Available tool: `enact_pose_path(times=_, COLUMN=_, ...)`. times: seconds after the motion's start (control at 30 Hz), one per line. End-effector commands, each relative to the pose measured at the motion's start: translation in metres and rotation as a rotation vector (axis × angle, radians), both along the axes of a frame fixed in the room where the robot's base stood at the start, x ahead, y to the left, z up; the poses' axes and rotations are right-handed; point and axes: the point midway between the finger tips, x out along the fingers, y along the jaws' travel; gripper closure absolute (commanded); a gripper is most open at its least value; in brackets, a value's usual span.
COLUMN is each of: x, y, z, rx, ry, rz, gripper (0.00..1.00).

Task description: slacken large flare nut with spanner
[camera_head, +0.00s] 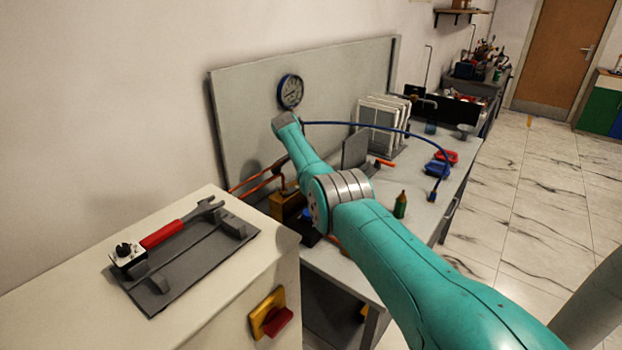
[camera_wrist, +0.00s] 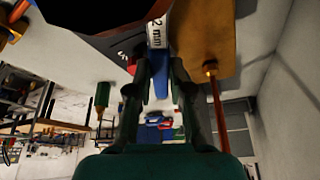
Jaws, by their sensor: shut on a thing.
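A spanner (camera_head: 180,225) with a red handle and grey open jaw lies on a dark grey holder plate (camera_head: 190,264) on the white cabinet at left. In the wrist view my gripper (camera_wrist: 160,72) is shut on a blue piece with a white label (camera_wrist: 157,32) ending in "2 mm"; I cannot tell what the whole piece is. A copper pipe (camera_wrist: 217,100) with a small brass fitting (camera_wrist: 210,68) meets a yellow-brown block (camera_wrist: 205,30) just right of the fingers. I cannot tell if this fitting is the large flare nut. In the head view my arm hides my gripper.
A round gauge (camera_head: 290,91) is on the grey back panel (camera_head: 240,115). A blue hose (camera_head: 400,131) arches over the bench. A green bottle (camera_head: 400,205) and blue and red trays (camera_head: 437,169) stand on it. A yellow-and-red switch (camera_head: 270,315) juts from the cabinet.

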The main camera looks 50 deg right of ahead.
Motion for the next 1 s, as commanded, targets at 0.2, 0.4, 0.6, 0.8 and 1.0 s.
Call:
enact_pose_path(times=0.2, x=-0.001, y=0.0, z=0.0, rx=-0.001, ry=0.0, rz=-0.014, gripper=1.0)
enact_pose_path(times=0.4, x=-0.001, y=0.0, z=0.0, rx=-0.001, ry=0.0, rz=-0.013, gripper=1.0)
enact_pose_path(times=0.6, x=-0.001, y=0.0, z=0.005, rx=-0.001, ry=-0.001, rz=-0.013, gripper=1.0)
enact_pose_path(times=0.8, x=-0.001, y=0.0, z=0.015, rx=-0.001, ry=-0.001, rz=-0.013, gripper=1.0)
enact_pose_path(times=1.0, x=-0.001, y=0.0, z=0.025, rx=-0.001, ry=-0.001, rz=-0.014, gripper=1.0)
